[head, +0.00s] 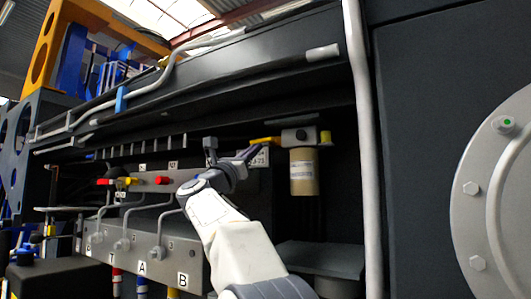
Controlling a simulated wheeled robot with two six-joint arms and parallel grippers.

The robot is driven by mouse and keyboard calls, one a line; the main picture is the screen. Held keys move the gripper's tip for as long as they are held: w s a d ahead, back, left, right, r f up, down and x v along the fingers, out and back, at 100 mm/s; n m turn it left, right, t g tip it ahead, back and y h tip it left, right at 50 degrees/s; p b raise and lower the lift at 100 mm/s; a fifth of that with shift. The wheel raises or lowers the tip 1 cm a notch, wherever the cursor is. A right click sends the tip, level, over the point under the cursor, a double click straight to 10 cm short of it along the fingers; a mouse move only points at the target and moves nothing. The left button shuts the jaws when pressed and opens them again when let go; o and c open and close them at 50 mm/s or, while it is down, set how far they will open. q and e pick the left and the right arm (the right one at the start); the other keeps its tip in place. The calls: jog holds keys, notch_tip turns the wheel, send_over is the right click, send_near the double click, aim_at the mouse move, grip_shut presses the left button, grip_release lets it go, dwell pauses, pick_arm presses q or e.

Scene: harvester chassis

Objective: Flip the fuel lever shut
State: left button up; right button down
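The yellow fuel lever (264,141) sticks out to the left from a grey valve block (300,137) above a tan filter canister (303,172). The lever lies roughly level. My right gripper (254,153) is raised from below, its dark fingertips just under and left of the lever's free end. I cannot tell whether they touch it. The fingers are small and seen at an angle, so their opening is unclear. My gripper partly covers a label plate behind it. My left gripper is not in view.
A grey panel (183,262) with pipes and lettered ports is at lower left, with red and yellow knobs (162,180) above it. A pale vertical pipe (358,120) stands right of the canister. A dark beam (230,75) runs overhead. A large round cover (500,200) is at far right.

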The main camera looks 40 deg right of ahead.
jog(key=shift+d, duration=0.1)
jog(key=d+f+b+v, duration=0.1)
jog(key=f+b+v, duration=0.1)
jog(key=b+v, duration=0.6)
jog(key=v, duration=0.4)
jog(key=shift+s+f, duration=0.35)
